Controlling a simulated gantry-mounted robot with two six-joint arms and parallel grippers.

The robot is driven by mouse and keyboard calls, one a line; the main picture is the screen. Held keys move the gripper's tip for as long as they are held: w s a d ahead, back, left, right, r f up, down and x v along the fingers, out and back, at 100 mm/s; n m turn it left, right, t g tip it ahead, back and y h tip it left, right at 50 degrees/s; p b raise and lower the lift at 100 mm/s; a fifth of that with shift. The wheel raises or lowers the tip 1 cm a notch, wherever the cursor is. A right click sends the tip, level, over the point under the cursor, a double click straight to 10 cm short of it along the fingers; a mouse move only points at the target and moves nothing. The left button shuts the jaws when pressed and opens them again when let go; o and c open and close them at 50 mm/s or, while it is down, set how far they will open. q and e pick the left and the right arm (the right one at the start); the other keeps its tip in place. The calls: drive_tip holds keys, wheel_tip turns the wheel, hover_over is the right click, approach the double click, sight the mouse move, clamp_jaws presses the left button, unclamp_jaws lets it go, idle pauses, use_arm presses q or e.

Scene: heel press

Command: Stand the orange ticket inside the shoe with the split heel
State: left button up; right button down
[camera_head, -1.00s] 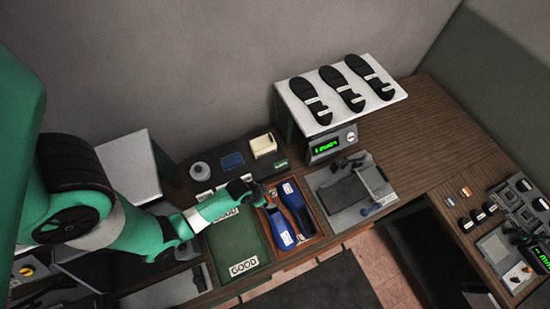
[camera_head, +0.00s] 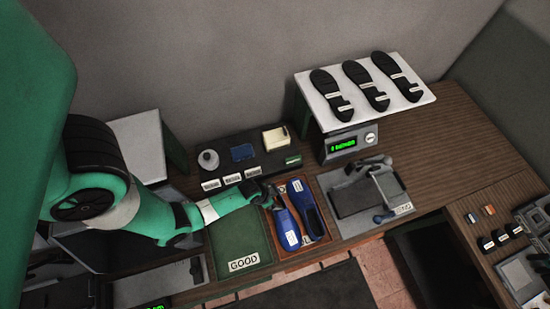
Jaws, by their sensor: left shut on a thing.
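Two blue shoes with white labels lie in a reddish-brown tray (camera_head: 318,246): a left blue shoe (camera_head: 286,222) and a right blue shoe (camera_head: 311,221). My left gripper (camera_head: 274,197) reaches in from the left and is shut at the upper end of the left blue shoe; its fingertips are small and dark here. I cannot make out a split heel on either shoe. A small orange piece (camera_head: 489,210), perhaps the orange ticket, lies on the right bench, far from my left gripper. My right gripper is not in view.
A green tray labelled GOOD (camera_head: 240,240) is left of the shoes. A grey fixture (camera_head: 352,197) stands to their right. Several black soles rest on a white raised shelf (camera_head: 318,101). A dark rack (camera_head: 221,169) lies behind. Bare wood (camera_head: 440,155) is clear at the right.

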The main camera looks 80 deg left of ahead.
use_arm(q)
drive_tip(key=o, duration=1)
drive_tip(key=shift+s+r+p, duration=0.1)
drive_tip(key=shift+r+p, duration=0.25)
drive_tip(key=shift+r, duration=0.1)
drive_tip(key=p+v, duration=0.3)
drive_tip(key=v, duration=0.4)
drive_tip(key=shift+f, duration=0.1)
